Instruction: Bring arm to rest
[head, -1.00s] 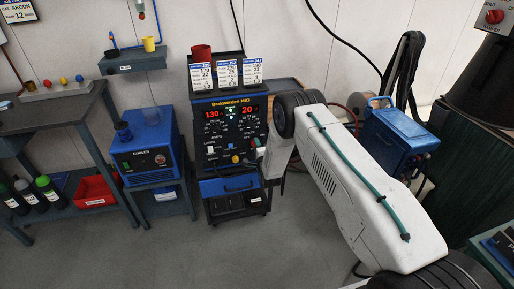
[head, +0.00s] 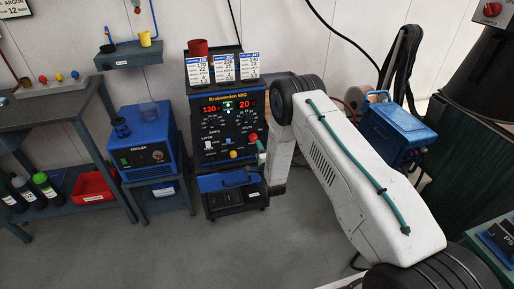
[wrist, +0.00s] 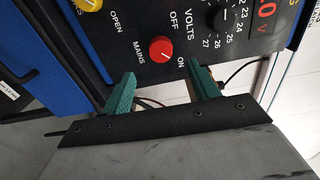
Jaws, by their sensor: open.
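My arm (head: 365,180) reaches from the lower right toward the welding machine (head: 228,115), bent at the wrist in front of its right side. In the wrist view my gripper (wrist: 163,78) shows two green fingers standing well apart with nothing between them. The red mains knob (wrist: 161,49), with OFF and ON marked around it, lies just beyond the fingertips. The fingers look clear of it, though the exact gap cannot be judged.
The machine has lit displays, a yellow knob (wrist: 88,3) and a volts dial (wrist: 226,18). A blue cooler (head: 150,145) stands on its left, a blue case (head: 397,130) behind my arm at right. A workbench (head: 50,115) is at far left. The floor in front is clear.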

